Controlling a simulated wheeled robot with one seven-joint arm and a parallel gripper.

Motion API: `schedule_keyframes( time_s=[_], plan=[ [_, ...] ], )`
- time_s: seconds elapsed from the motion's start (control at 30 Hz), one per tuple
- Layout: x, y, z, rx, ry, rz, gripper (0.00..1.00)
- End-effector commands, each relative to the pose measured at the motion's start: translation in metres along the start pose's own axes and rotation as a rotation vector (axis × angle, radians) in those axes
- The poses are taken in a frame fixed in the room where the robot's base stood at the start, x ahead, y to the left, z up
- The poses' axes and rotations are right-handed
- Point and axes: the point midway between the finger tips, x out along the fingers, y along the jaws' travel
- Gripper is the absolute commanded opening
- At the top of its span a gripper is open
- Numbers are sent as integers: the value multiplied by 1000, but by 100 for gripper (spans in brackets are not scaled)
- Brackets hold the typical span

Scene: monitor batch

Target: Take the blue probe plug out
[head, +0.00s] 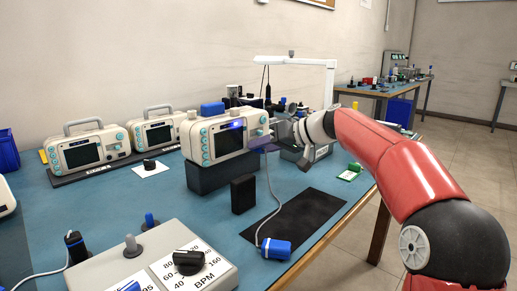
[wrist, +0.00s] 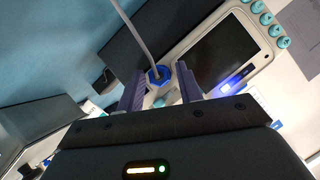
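The blue probe plug (wrist: 158,75) sits at the side of the lit monitor (head: 213,138), with a grey cable (wrist: 135,35) running from it. In the wrist view it lies between the two purple fingers of my gripper (wrist: 160,86), with a gap visible on each side. My gripper (head: 266,142) is open at the monitor's right side in the head view, where the plug itself is hidden or too small to make out. The cable hangs down to a blue cylindrical probe (head: 276,248) near the black mat.
The lit monitor stands on a dark block (head: 215,173). A small black box (head: 243,194) stands in front of it, and a black mat (head: 303,216) lies to the right. Two more monitors (head: 80,150) stand at left. A grey BPM box (head: 152,263) is at the front.

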Motion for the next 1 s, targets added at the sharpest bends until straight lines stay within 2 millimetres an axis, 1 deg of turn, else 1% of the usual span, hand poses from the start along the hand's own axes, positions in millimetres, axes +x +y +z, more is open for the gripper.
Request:
schedule_keyframes(
  time_s=[0.13, 0.4, 0.77, 1.0],
  plan=[
    [0, 0, 0, 0, 0, 0, 36],
    [0, 0, 0, 0, 0, 1, 0],
    [-2, 0, 1, 0, 0, 1, 0],
    [-11, 2, 8, 1, 1, 1, 0]
  ],
)
